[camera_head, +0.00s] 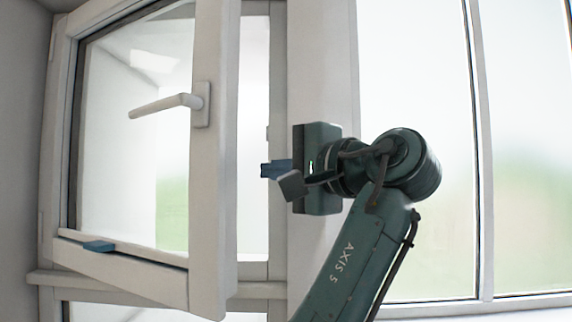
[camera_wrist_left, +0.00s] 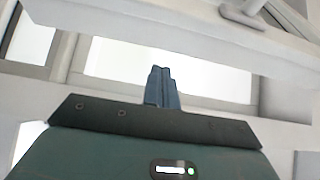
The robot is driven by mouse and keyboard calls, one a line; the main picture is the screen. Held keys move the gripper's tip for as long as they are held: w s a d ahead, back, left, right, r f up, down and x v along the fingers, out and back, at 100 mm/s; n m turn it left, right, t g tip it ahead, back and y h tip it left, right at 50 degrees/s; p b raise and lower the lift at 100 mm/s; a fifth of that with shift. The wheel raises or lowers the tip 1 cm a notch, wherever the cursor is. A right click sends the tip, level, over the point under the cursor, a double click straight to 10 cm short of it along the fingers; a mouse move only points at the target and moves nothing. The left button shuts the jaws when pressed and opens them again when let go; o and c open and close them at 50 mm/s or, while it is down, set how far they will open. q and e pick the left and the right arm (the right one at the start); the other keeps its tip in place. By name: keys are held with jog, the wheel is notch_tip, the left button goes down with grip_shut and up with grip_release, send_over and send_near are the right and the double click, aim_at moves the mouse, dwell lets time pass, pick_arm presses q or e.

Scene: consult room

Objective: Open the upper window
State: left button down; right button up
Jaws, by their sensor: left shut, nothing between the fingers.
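The upper window's white sash (camera_head: 212,235) stands ajar in the head view, hinged at the left, its free right edge swung out from the frame (camera_head: 278,80). Its handle (camera_head: 165,104) lies roughly level, pointing left. The handle also shows at the top right of the left wrist view (camera_wrist_left: 245,15). My left gripper (camera_head: 268,169) is just right of the sash's free edge, by the opening. Its blue fingers (camera_wrist_left: 161,85) are shut and empty, pointing at the gap between sash and frame. I cannot tell whether they touch the sash. My right gripper is not in view.
A small blue piece (camera_head: 98,246) shows at the sash's lower rail; I cannot tell what it is. A ledge of the frame (camera_head: 260,290) runs below the sash. Tall fixed panes (camera_head: 415,120) stand at the right, behind my left arm.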

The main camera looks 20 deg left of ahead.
aim_at(236, 171)
pick_arm(q)
jog(key=a, duration=0.2)
jog(key=a+p, duration=0.1)
jog(key=a, duration=0.1)
jog(key=a+p, duration=0.1)
jog(key=a, duration=0.1)
jog(key=shift+s, duration=0.35)
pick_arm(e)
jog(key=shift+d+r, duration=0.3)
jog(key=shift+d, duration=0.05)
